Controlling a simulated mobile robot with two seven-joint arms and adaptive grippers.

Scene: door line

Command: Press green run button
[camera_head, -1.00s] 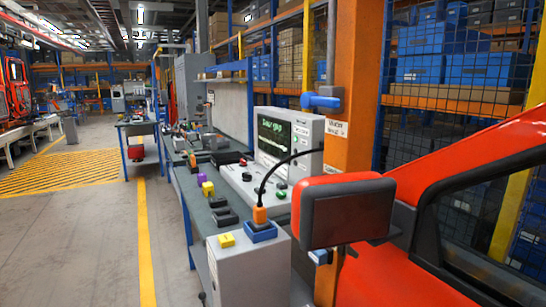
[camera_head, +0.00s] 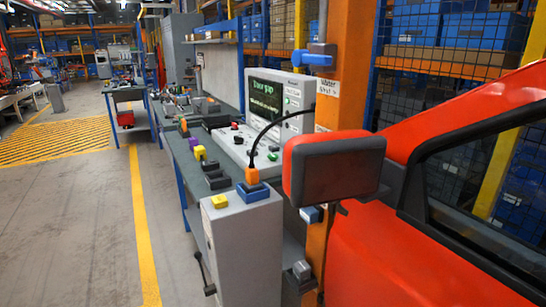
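A grey test console (camera_head: 297,95) stands on the workbench, with a dark screen (camera_head: 266,97) showing green text. A small green button (camera_head: 272,156) sits at the right of its low front panel. A red button (camera_head: 234,126) is at the panel's far left, with small dark controls between them. The lettering by the buttons is too small to read, so I cannot tell which is marked run. Small green marks also show on the console's right side. Neither of my grippers is in view.
A red door with a mirror (camera_head: 334,165) fills the right foreground. A grey cabinet (camera_head: 245,245) carries an orange plug (camera_head: 252,175), whose black cable arches before the console. An orange post (camera_head: 345,80) stands right of the console. Floor left of the yellow line (camera_head: 143,220) is clear.

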